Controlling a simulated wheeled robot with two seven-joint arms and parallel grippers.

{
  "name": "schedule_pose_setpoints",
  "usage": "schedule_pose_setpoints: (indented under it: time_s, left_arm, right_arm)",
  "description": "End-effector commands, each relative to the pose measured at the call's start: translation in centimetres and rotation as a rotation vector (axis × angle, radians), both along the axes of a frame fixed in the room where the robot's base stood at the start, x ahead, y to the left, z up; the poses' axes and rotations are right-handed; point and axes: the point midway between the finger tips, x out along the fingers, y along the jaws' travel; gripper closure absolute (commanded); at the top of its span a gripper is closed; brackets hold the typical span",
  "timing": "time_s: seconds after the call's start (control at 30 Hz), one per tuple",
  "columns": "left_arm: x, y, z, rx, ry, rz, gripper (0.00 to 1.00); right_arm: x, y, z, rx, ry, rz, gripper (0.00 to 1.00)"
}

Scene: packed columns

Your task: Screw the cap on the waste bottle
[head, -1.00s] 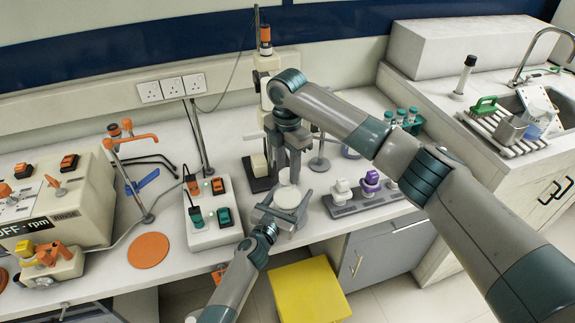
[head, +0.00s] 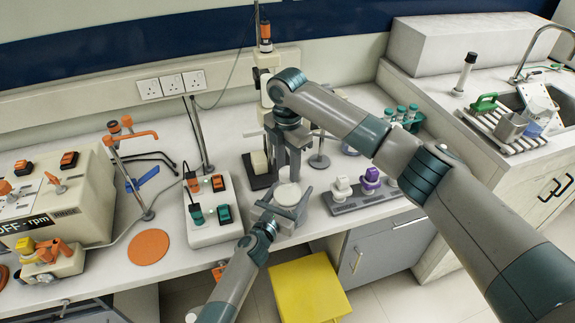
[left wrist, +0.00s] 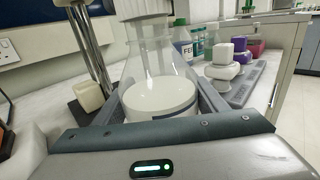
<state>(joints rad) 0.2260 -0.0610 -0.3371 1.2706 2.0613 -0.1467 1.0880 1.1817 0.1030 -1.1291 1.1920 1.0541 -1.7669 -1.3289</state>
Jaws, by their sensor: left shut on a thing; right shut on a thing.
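The waste bottle (head: 289,195) is a clear conical flask with white contents at its base. It stands upright below my right gripper; the left wrist view shows it up close (left wrist: 160,97). My left gripper (head: 283,203) is shut around the bottle's lower body, one finger on each side. My right gripper (head: 289,168) points down over the bottle's neck and is shut on the white cap. The cap's white ribbed side (left wrist: 143,8) shows at the top of the left wrist view, at the bottle's mouth. The thread and how far the cap sits down are hidden.
Right of the bottle is a grey rack (head: 362,199) with white and purple-capped items. A switch box (head: 213,212) stands to the left, and a stand with a dark base (head: 259,172) behind. The bench's front edge is close; a yellow bin (head: 308,290) is below.

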Motion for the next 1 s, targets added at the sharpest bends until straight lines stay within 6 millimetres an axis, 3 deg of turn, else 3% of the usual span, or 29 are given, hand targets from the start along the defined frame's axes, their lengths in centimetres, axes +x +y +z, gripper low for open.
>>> schedule_pose_setpoints:
  time_s: [0.4, 0.43, 0.57, 0.77, 1.0]
  left_arm:
    - [-0.03, 0.03, -0.11, 0.002, 0.001, 0.000, 0.75]
    - [-0.03, 0.03, -0.10, 0.002, 0.001, 0.000, 0.97]
    - [-0.04, 0.04, -0.11, 0.002, 0.001, 0.000, 0.97]
    - [-0.04, 0.04, -0.12, 0.002, 0.001, 0.000, 0.97]
    - [-0.04, 0.03, -0.11, 0.002, 0.001, 0.000, 0.97]
  right_arm:
    - [0.01, 0.01, -0.70, 0.001, -0.001, 0.000, 0.87]
    - [0.02, 0.01, -0.67, 0.000, -0.001, 0.000, 0.87]
    - [0.01, 0.02, -0.68, 0.000, -0.001, -0.031, 0.87]
    - [-0.01, 0.08, -0.75, 0.002, 0.000, -0.249, 0.87]
    - [-0.02, 0.13, -0.73, 0.003, 0.002, -0.654, 0.87]
